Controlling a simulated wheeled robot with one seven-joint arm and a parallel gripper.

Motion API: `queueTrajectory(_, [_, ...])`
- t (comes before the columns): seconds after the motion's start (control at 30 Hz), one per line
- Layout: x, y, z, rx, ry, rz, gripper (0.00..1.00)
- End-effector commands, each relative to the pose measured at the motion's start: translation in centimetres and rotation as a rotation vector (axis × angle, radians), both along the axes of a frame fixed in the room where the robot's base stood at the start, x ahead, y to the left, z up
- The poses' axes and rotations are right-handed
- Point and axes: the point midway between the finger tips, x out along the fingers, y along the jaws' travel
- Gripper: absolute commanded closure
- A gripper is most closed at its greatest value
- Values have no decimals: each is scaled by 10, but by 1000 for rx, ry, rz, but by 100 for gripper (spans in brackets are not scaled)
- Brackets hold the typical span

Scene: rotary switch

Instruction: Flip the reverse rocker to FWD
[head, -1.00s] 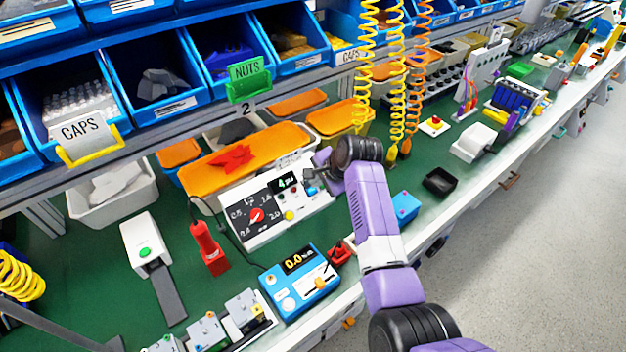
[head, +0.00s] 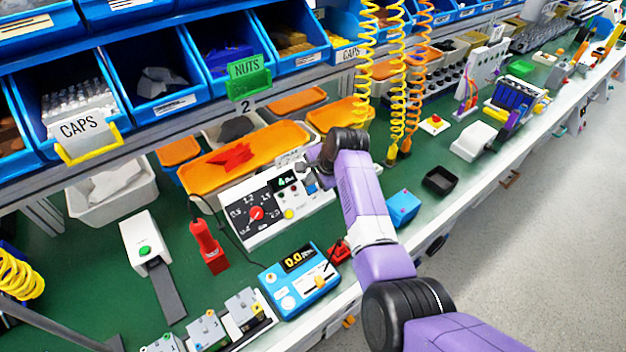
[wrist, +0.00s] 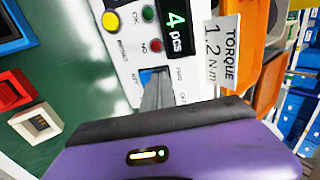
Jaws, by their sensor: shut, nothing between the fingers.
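The white control panel (head: 262,232) stands on the green bench and has a red dial, a yellow button and a display reading 4. In the wrist view the panel (wrist: 123,45) appears turned sideways. A blue rocker (wrist: 147,76) sits in it, with a label resembling REV on its left and one resembling FWD on its right. My gripper (wrist: 157,88) is shut and empty, its fingertips at the rocker and covering part of it. I cannot tell whether they touch it or which way the rocker is tipped. In the head view my gripper (head: 306,169) is at the panel's right end.
A TORQUE 1.2 N·m placard (wrist: 221,52) stands behind the panel, near an orange tray (head: 245,150). A blue 0.0 meter (head: 298,281) and a red tool (head: 208,247) are in front and left. A blue box (head: 403,207) and black tray (head: 440,181) lie right.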

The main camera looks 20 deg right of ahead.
Motion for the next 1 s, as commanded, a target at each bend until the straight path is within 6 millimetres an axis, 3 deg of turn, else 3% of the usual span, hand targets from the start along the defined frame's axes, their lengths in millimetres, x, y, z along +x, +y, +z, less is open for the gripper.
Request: queueTrajectory(1.0, [-14, -6, -1, 1, -2, -1, 100])
